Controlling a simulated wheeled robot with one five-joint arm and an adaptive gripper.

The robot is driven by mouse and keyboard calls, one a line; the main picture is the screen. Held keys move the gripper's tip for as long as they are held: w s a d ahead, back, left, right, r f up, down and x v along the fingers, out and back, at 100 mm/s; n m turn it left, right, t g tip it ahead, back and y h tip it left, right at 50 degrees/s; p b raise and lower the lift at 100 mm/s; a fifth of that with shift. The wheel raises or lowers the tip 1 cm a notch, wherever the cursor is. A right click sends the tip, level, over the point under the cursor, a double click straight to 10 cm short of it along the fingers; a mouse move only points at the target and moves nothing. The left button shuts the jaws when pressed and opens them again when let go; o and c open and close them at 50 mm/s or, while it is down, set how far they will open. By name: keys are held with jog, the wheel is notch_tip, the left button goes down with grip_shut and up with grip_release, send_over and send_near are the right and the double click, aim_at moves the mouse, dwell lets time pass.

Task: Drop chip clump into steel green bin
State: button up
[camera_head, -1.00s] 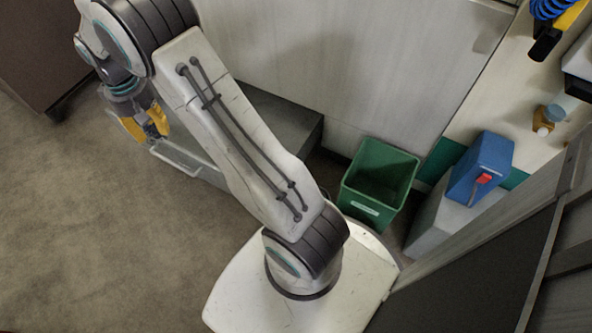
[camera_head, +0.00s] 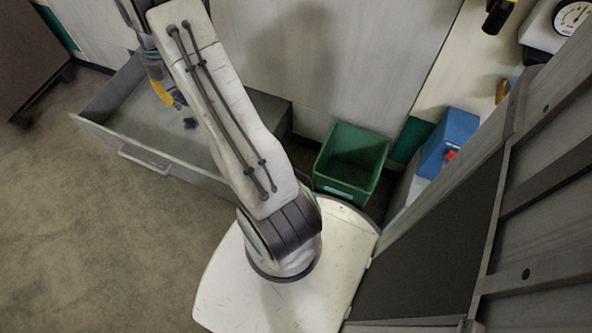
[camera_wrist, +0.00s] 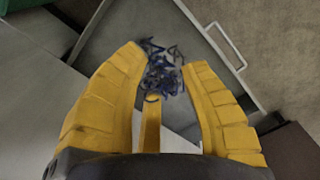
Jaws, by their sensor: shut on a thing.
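The chip clump (camera_wrist: 162,76), a tangle of dark blue curls, sits between the yellow fingertips of my gripper (camera_wrist: 163,58) in the wrist view. My gripper is shut on it. In the head view my gripper (camera_head: 170,93) is over the open grey drawer (camera_head: 112,142), partly hidden by my arm. A small dark clump (camera_head: 190,123) shows just below the fingers there; its height above the drawer floor is hard to tell. The green bin (camera_head: 342,187) stands upright on the floor to the right of my arm, apart from my gripper. Its visible inside looks empty.
A grey block with a blue box (camera_head: 447,140) on it stands right of the bin. A pale counter with a dial gauge (camera_head: 572,14) is at upper right. A dark panel (camera_head: 430,245) fills the lower right. Carpet (camera_head: 90,240) is clear at lower left.

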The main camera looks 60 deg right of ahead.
jog(key=s+d+f+m, duration=0.3)
jog(key=s+d+m, duration=0.1)
jog(key=s+d, duration=0.5)
jog(key=s+d+f+m, duration=0.25)
jog(key=s+d, duration=0.45)
jog(key=s, duration=0.4)
jog(key=s+d+f+m, duration=0.1)
jog(key=s+f+m, duration=0.25)
jog(key=s, duration=0.65)
jog(key=s+f+m, duration=0.3)
jog(key=s+m, duration=0.2)
jog(key=s, duration=0.4)
jog(key=s+d+f+m+b, duration=0.1)
jog(key=s+f+m, duration=0.1)
jog(key=f+m, duration=0.3)
jog(key=s+d+f+m+b, duration=0.2)
jog(key=f+m, duration=0.3)
jog(key=m, duration=0.6)
jog(key=shift+d+f+m, duration=0.15)
jog(key=shift+f+m, duration=0.15)
jog(key=shift+f, duration=0.1)
jog(key=o, duration=1.1)
jog(key=shift+c, duration=0.2)
